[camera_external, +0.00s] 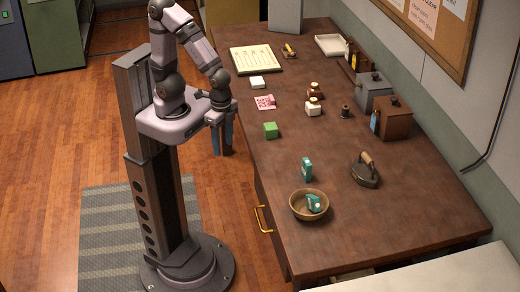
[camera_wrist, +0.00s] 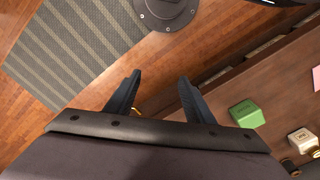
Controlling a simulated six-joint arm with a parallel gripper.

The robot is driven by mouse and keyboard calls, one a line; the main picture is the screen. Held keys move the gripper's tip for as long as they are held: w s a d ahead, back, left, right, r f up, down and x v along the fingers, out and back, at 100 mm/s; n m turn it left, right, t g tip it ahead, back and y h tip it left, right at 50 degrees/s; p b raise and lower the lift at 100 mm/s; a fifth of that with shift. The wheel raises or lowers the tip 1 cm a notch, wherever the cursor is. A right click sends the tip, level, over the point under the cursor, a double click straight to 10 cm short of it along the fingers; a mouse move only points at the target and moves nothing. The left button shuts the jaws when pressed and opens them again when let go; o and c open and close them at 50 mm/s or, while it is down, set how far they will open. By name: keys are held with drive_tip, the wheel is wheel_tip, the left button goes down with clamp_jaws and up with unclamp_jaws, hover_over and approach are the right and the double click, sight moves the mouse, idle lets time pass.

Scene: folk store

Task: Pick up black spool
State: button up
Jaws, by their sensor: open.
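The black spool (camera_external: 345,111) stands on the brown table, right of a small white jar, in the external view. In the wrist view a small dark thing (camera_wrist: 290,167) at the lower right edge may be the same spool, but it is cut off and unclear. My gripper (camera_external: 222,145) hangs beside the table's left edge, well away from the spool, with its fingers pointing down. In the wrist view my gripper (camera_wrist: 160,77) has its two fingers apart with nothing between them, over the floor.
A green cube (camera_external: 270,130), white jar (camera_external: 313,107) and brown jar (camera_external: 315,91) lie between my gripper and the spool. Grey (camera_external: 373,94) and brown (camera_external: 392,120) boxes stand just beyond it. An iron (camera_external: 365,172) and bowl (camera_external: 295,208) are nearer the front.

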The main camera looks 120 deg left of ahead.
sight(345, 112)
drive_tip(key=shift+w, duration=0.1)
